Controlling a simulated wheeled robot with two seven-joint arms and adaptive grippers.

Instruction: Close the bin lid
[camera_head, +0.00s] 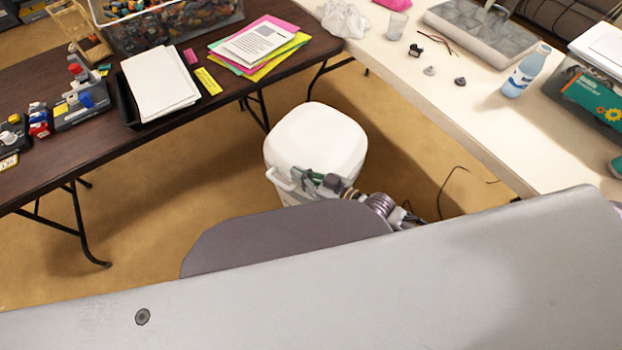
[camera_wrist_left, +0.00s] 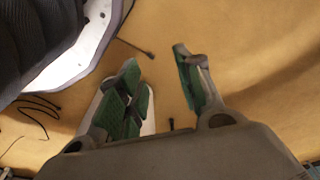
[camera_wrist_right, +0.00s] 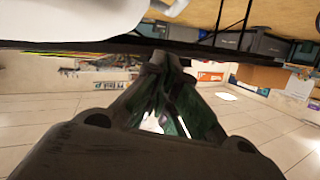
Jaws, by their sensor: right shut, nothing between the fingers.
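The white bin (camera_head: 292,193) stands on the floor between the two tables. Its rounded white lid (camera_head: 318,138) lies over the top and no opening shows; I cannot tell whether it is fully seated. A white handle (camera_head: 281,181) shows at the bin's near left side. My right gripper (camera_head: 306,178) is at the bin's near side, shut and empty, close to the handle. In the right wrist view, its fingers (camera_wrist_right: 164,62) meet below a white part of the bin (camera_wrist_right: 70,18). My left gripper (camera_wrist_left: 158,60) is open and empty above the floor, outside the head view.
A dark table (camera_head: 222,85) with papers, a tray and a parts box stands at the left. A white table (camera_head: 455,115) with a bottle (camera_head: 525,72) is at the right. A thin black cable (camera_head: 447,185) lies on the floor right of the bin.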

